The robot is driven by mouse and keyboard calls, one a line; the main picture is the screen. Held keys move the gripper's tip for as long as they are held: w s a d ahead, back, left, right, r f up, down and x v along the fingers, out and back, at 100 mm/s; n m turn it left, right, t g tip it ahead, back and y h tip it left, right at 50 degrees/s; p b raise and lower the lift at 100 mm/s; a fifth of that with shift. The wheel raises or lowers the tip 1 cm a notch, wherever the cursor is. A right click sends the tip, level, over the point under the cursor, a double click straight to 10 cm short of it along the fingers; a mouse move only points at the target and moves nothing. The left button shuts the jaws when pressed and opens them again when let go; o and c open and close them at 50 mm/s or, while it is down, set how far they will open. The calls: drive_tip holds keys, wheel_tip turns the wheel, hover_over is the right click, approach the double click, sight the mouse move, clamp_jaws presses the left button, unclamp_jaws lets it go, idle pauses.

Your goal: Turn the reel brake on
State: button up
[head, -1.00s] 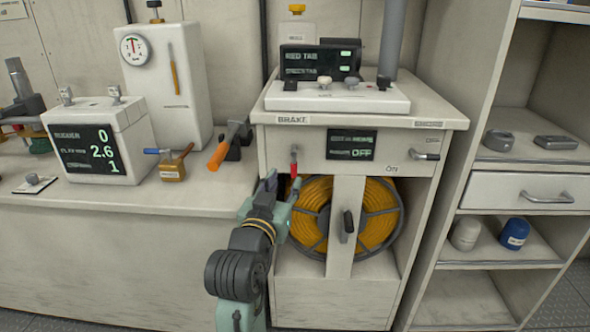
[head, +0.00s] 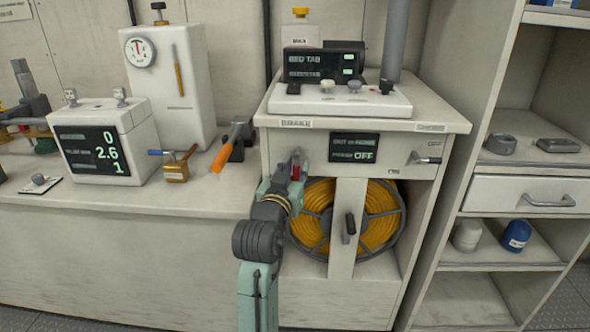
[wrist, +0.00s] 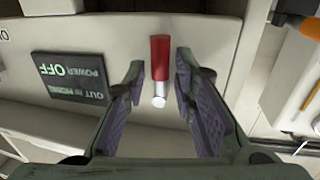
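The reel brake lever (head: 298,173) is on the cabinet front under the BRAKE label (head: 296,123). In the wrist view the brake lever (wrist: 160,60) shows as a red grip with a silver end. My gripper (head: 297,163) is at the lever in the head view and partly covers it. In the wrist view my gripper (wrist: 158,82) is open, one finger on each side of the lever, with gaps on both sides. The orange reel (head: 368,215) sits in the cabinet's lower opening. The display (head: 354,147) reads POWER OFF; it also shows upside down in the wrist view (wrist: 69,78).
A second lever (head: 425,159) is at the panel's right. A dark handle (head: 350,226) is on the post before the reel. The left counter holds an orange-handled tool (head: 222,160) and a brass padlock-like item (head: 176,172). Shelves stand at right.

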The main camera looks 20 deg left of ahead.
clamp_jaws()
